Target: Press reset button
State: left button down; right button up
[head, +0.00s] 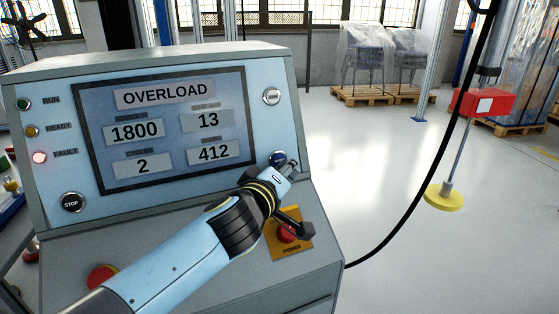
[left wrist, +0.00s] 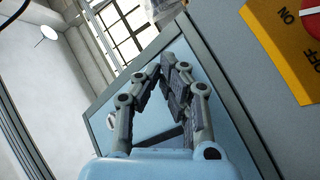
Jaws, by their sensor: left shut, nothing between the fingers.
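The control console (head: 165,62) has a light blue panel with a screen (head: 168,135) reading OVERLOAD. A dark blue button (head: 277,157) sits low on the panel's right side, partly hidden by my gripper; no reset label is readable. A white round button (head: 271,96) is above it, and a black STOP button (head: 72,202) is at lower left. My left gripper (head: 291,165) is shut and empty, its tip right by the blue button; contact cannot be told. In the left wrist view, the shut fingers (left wrist: 170,65) point toward the panel. My right gripper is out of view.
A red knob (head: 287,233) on a yellow plate (head: 300,252) is below my gripper. Another red button (head: 102,277) lies at lower left. The red FAULT lamp (head: 39,157) is lit. A black cable (head: 425,180) hangs at right. Open floor lies beyond.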

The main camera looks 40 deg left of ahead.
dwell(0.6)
pick_arm(q)
jog(key=shift+a, duration=0.1)
jog(key=shift+w+a, duration=0.1)
jog(key=shift+w+a+p, duration=0.1)
jog(key=shift+a+p, duration=0.1)
jog(key=shift+p, duration=0.15)
jog(key=shift+w+a+f, duration=0.15)
jog(key=shift+a, duration=0.15)
dwell(0.6)
jog(key=shift+d, duration=0.1)
jog(key=shift+s+d+r+p, duration=0.3)
jog(key=shift+d+p, duration=0.15)
jog(key=shift+p, duration=0.25)
jog(key=shift+d+f, duration=0.1)
jog(key=shift+d, duration=0.05)
